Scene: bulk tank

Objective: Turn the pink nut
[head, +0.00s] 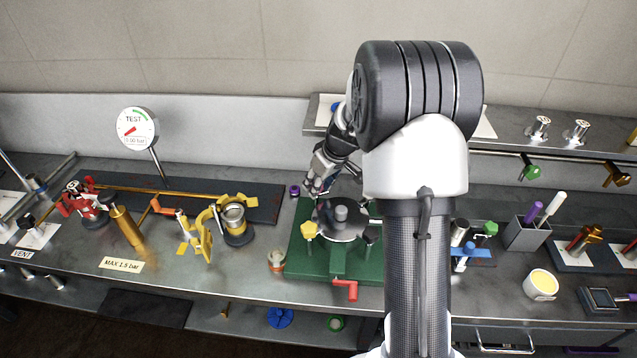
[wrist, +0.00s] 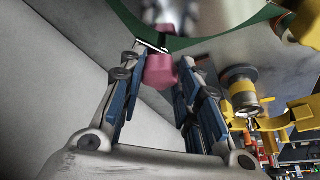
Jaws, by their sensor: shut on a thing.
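The pink nut (wrist: 160,74) shows in the wrist view between my two fingertips, near the edge of the green fixture (wrist: 130,18). My gripper (wrist: 163,66) is shut on it, with one blue-padded finger on each side. In the head view my gripper (head: 316,184) reaches down at the back left of the green fixture (head: 300,265), which carries a round grey metal part (head: 341,222). I cannot make out the pink nut in the head view; my gripper seems to cover it. A yellow star-shaped knob (head: 309,230) sits on the fixture's left side.
A red-orange handle (head: 345,288) sticks out at the fixture's front. A small purple piece (head: 295,190) lies close to my gripper's left. A yellow clamp with a metal cup (head: 235,220) stands further left. A shelf (head: 318,122) runs behind my gripper.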

